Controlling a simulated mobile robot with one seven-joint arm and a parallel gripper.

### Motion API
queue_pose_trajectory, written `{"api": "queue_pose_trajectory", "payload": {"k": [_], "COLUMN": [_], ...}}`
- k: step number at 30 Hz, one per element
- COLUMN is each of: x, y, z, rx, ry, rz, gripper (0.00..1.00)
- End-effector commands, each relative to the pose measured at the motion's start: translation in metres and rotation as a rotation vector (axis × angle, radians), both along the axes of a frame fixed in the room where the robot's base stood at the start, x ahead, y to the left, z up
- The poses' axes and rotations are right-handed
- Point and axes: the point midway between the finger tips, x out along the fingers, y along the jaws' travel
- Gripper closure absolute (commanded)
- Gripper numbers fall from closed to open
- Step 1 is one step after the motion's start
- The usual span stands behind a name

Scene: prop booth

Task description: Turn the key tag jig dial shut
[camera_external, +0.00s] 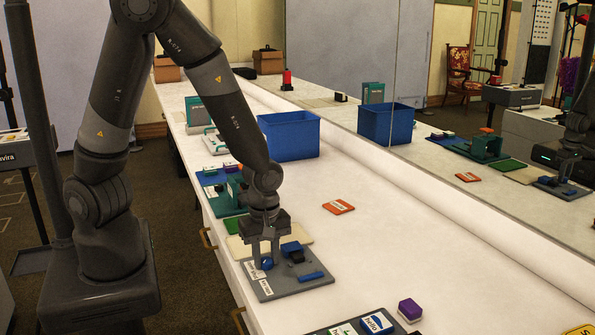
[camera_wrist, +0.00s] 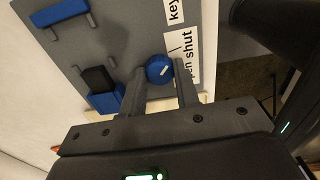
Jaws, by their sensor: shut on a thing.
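The key tag jig is a grey board (camera_external: 283,288) on the white counter, also seen in the wrist view (camera_wrist: 110,40). Its round blue dial (camera_wrist: 158,69) sits near one edge, beside a white label strip (camera_wrist: 190,62) reading "open" and "shut". The dial also shows between the fingers in the external view (camera_external: 267,263). A finger partly covers "open".
The board also carries a blue bar (camera_external: 311,276) and a blue and black block (camera_external: 292,250). A cream board (camera_external: 240,246) adjoins it. An orange tag (camera_external: 339,207), a purple block (camera_external: 410,309) and a blue bin (camera_external: 289,136) stand apart. The counter to the right is mostly clear.

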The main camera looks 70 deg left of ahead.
Motion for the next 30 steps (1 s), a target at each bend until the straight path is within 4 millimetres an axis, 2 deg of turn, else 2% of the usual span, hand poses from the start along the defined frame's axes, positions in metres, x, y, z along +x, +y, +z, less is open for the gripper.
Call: {"api": "queue_pose_trajectory", "payload": {"k": [20,21,28,30], "x": [0.0005,0.0005,0.0003,0.0002], "y": [-0.0003,-0.0003,-0.0002,-0.0001], "z": [0.0003,0.0003,0.0002,0.0001], "rx": [-0.001,-0.001,-0.001,0.0], "ry": [-0.001,-0.001,-0.001,0.0], "rz": [0.066,0.066,0.065,0.065], "gripper": [0.94,0.71,0.52,0.5]}}
